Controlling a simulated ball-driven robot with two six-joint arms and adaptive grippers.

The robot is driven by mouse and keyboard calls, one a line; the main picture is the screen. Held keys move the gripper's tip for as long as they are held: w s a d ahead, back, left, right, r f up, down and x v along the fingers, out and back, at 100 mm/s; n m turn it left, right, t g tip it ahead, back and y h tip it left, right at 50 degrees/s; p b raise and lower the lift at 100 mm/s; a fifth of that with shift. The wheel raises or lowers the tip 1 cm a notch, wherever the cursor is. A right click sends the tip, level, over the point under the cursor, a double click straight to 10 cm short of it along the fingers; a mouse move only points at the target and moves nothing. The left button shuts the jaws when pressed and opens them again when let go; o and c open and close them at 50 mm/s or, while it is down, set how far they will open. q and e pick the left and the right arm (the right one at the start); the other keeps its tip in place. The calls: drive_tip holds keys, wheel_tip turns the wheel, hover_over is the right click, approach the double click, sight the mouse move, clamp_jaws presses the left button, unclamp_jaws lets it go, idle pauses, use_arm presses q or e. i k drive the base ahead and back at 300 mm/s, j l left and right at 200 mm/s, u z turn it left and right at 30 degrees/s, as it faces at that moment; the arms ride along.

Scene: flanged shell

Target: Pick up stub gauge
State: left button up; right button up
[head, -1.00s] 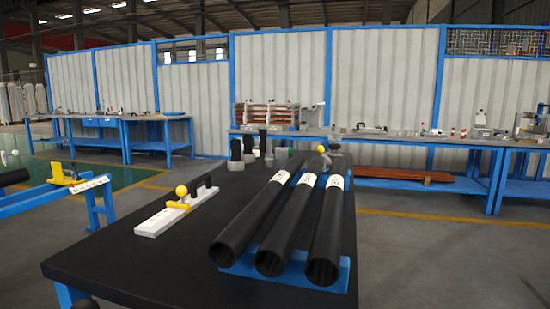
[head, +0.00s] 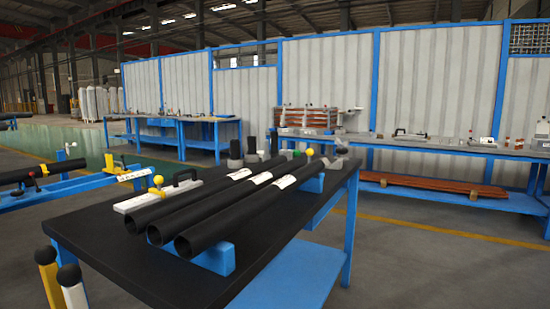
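I cannot tell for certain which thing is the stub gauge. On the black-topped table (head: 130,255), a white bar (head: 133,203) with a black handle (head: 185,176) and a yellow ball knob (head: 158,181) lies behind the tubes, partly hidden by them. Three long black tubes (head: 235,208) with white labels lie side by side on blue supports (head: 218,258). Several small dark and grey cylindrical pieces (head: 236,150) stand at the table's far end, too small to make out well. Neither of my grippers is in view.
A yellow post (head: 48,280) and a white post (head: 73,290) with ball tops stand at the lower left. A blue stand (head: 80,187) holds another black tube at the left. Long benches (head: 450,150) line the back wall. Open floor (head: 430,270) lies to the right.

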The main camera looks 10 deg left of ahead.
sight(266, 156)
drive_tip(key=i+l, duration=0.15)
drive_tip(key=l, duration=0.15)
drive_tip(key=i+l+u, duration=0.15)
drive_tip(key=l, duration=0.2)
drive_tip(key=i+l, duration=0.2)
drive_tip(key=i+l+u, duration=0.1)
drive_tip(key=l, duration=0.35)
